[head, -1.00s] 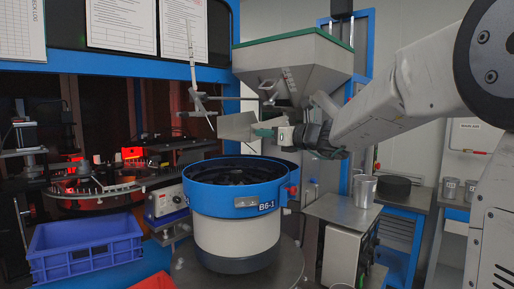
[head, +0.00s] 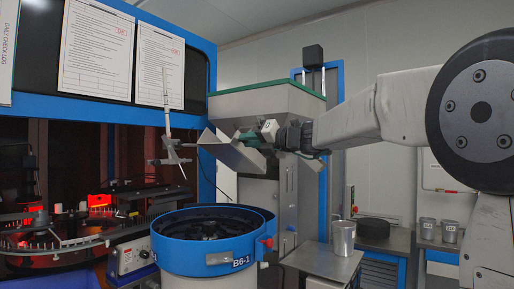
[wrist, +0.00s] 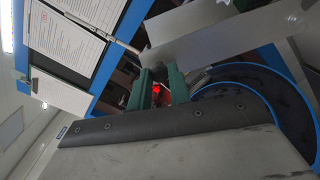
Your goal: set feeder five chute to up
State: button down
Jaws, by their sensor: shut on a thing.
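The chute (head: 234,154) is a bent grey metal trough below the hopper (head: 265,110). It stands clear above the blue-rimmed feeder bowl (head: 215,234), whose label seems to read B6-1. My gripper (head: 250,140), with green fingers, reaches in from the right and is shut on the chute at its right end. In the wrist view, the green fingers (wrist: 162,86) are close together and the chute's metal sheet (wrist: 215,35) spreads out beyond them. The exact spot of the grip is hidden by the fingers.
A blue frame with posted sheets (head: 95,55) fills the upper left.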

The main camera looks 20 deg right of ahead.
jog(key=shift+d+r, duration=0.1)
dwell(0.3)
jog(key=c, duration=1.3)
grip_release()
jog(key=v, duration=0.7)
jog(key=shift+s+d, duration=0.3)
